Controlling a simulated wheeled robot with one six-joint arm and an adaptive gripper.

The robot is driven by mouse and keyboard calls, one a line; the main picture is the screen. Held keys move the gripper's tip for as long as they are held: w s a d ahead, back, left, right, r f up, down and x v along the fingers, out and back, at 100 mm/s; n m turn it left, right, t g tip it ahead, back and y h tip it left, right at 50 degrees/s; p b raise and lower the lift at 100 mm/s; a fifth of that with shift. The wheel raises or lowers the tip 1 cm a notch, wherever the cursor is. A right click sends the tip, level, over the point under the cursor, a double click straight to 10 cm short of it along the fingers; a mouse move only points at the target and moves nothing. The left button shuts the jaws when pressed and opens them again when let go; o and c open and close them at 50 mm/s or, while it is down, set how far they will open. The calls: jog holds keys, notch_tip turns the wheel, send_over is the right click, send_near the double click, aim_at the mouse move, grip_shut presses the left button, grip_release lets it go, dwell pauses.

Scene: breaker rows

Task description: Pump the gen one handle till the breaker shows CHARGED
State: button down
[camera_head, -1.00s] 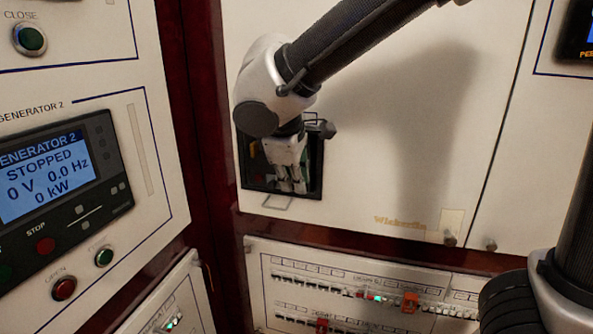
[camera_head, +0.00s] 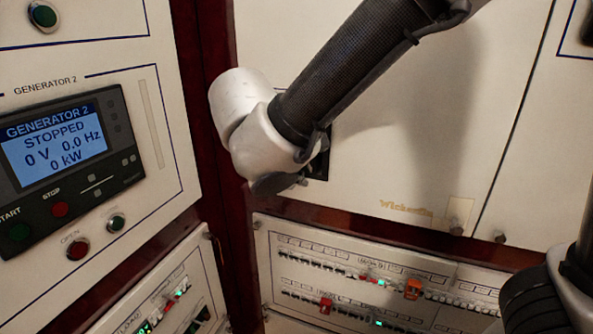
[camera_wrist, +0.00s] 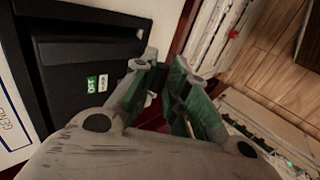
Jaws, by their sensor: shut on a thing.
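The gen one breaker is a black unit in a recess of the white panel. In the head view only a dark strip of the recess (camera_head: 319,164) shows beside my arm, which hides the rest. In the wrist view the breaker's black face (camera_wrist: 75,65) fills the upper left, with small green and white labels I cannot read. My gripper (camera_wrist: 165,78) is seen in the wrist view, its green-padded fingers closed on the dark handle (camera_wrist: 160,84), which is mostly hidden between them. In the head view my gripper is hidden behind my wrist. No CHARGED flag can be read.
A Generator 2 display (camera_head: 55,145) reading STOPPED is on the left panel, with start and stop buttons below it. A row panel of small breakers (camera_head: 370,280) lies below the recess.

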jog(key=c, duration=1.4)
grip_release()
jog(key=v, duration=1.2)
